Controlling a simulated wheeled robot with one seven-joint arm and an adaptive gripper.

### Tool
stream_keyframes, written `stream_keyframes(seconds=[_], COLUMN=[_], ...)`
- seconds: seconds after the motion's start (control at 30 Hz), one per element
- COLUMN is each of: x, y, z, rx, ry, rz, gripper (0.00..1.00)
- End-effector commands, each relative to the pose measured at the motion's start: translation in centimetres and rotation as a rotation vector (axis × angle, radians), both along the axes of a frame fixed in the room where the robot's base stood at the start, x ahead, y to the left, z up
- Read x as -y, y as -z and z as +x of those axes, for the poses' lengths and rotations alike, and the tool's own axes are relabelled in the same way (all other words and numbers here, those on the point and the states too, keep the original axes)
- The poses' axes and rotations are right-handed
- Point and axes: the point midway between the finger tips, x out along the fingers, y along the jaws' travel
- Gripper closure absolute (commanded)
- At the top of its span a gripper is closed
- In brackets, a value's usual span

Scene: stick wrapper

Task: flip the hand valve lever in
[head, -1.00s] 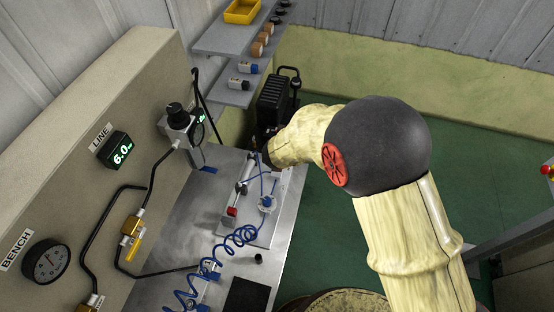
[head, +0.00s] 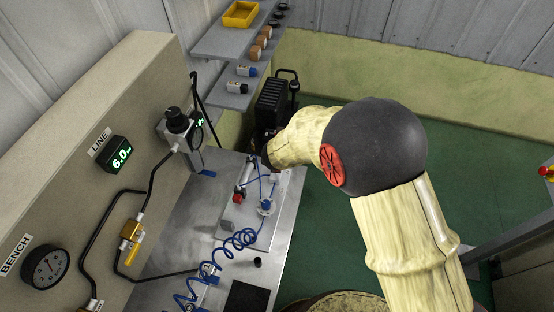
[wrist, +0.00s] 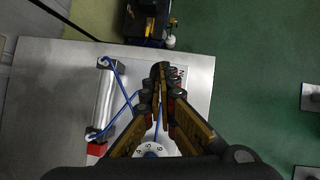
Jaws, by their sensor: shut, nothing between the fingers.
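My gripper (wrist: 166,82) is shut and empty, its fingertips together above the metal plate in the wrist view. The hand valve and its lever are not clearly visible; the fingers cover that part of the plate. A white label (wrist: 180,72) with a partly hidden letter shows just beyond the fingertips. A cylinder (wrist: 104,100) with a red end lies left of the fingers, joined by blue tubes. It also shows in the head view (head: 245,180), its red end near a grey block. In the head view, my wrist hides the gripper.
A round numbered dial (wrist: 150,150) sits below the fingers. A coiled blue hose (head: 230,243) runs over the bench. The upright panel (head: 85,130) carries a gauge and display. A black compressor-like unit (head: 273,105) and shelf stand behind.

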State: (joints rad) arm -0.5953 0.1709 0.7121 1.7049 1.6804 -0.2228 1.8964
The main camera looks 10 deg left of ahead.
Motion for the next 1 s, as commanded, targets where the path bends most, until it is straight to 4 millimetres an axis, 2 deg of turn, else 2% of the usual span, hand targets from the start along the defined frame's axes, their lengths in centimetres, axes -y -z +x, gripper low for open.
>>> stream_keyframes(seconds=[0.77, 1.0], x=[0.0, 0.0], y=[0.0, -0.69], z=[0.0, 0.0], rx=[0.0, 0.0], ry=[0.0, 0.0], rz=[0.0, 0.0], gripper=[1.0, 1.0])
